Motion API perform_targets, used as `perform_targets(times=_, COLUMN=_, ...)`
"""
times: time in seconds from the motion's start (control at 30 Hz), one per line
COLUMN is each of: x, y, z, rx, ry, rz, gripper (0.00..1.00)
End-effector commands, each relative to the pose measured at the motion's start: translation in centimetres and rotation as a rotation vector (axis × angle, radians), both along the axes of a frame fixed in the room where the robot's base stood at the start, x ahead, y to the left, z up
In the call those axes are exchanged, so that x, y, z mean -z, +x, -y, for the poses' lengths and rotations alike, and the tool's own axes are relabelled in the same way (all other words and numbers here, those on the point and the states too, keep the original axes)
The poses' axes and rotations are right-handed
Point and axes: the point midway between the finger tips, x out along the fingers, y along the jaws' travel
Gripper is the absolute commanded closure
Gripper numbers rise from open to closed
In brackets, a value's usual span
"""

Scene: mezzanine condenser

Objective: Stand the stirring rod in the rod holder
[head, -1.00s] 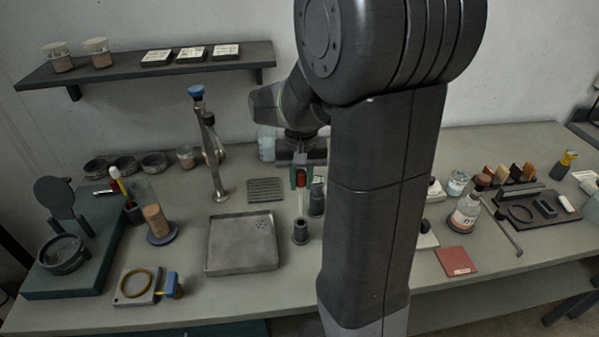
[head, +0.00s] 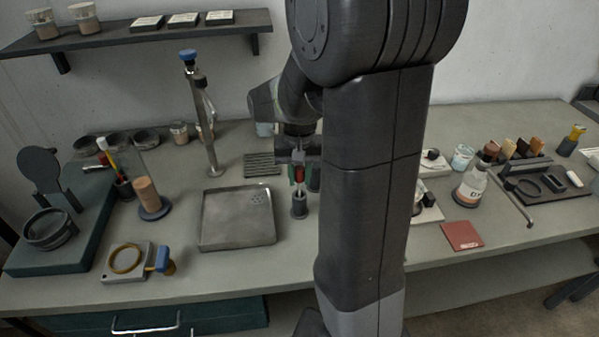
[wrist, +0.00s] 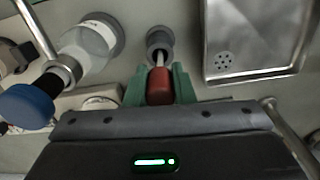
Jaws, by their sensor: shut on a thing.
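The stirring rod has a red handle (wrist: 160,86) and a thin pale shaft (wrist: 160,60). My gripper (head: 299,174) is shut on the red handle with its green fingers, which also show in the wrist view (wrist: 159,88). The rod stands roughly upright in the head view, shaft down. The rod holder (head: 299,208) is a small dark grey cylinder on the bench directly below. In the wrist view the holder (wrist: 158,39) shows its round mouth at the shaft's lower end. I cannot tell whether the tip is inside the mouth or just above it.
A grey metal tray (head: 238,241) lies left of the holder. A slatted rack (head: 262,165) and a metal stand with a blue top (head: 202,115) are behind it. A clear bottle (wrist: 92,40) and a blue-capped item (wrist: 27,107) stand beside the gripper. My arm hides bench to the right.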

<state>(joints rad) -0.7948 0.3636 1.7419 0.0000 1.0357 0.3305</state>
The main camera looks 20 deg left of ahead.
Motion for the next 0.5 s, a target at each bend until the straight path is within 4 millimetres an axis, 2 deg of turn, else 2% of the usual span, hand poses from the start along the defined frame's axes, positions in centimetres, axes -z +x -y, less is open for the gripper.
perform_targets(times=0.33, x=0.39, y=0.0, z=0.0, rx=0.0, ry=0.0, rz=0.0, gripper=1.0)
perform_targets(times=0.37, x=0.39, y=0.0, z=0.0, rx=0.0, ry=0.0, rz=0.0, gripper=0.74)
perform_targets(times=0.47, x=0.38, y=0.0, z=0.0, rx=0.0, ry=0.0, rz=0.0, gripper=0.54)
perform_targets(times=0.5, x=0.38, y=0.0, z=0.0, rx=0.0, ry=0.0, rz=0.0, gripper=0.52)
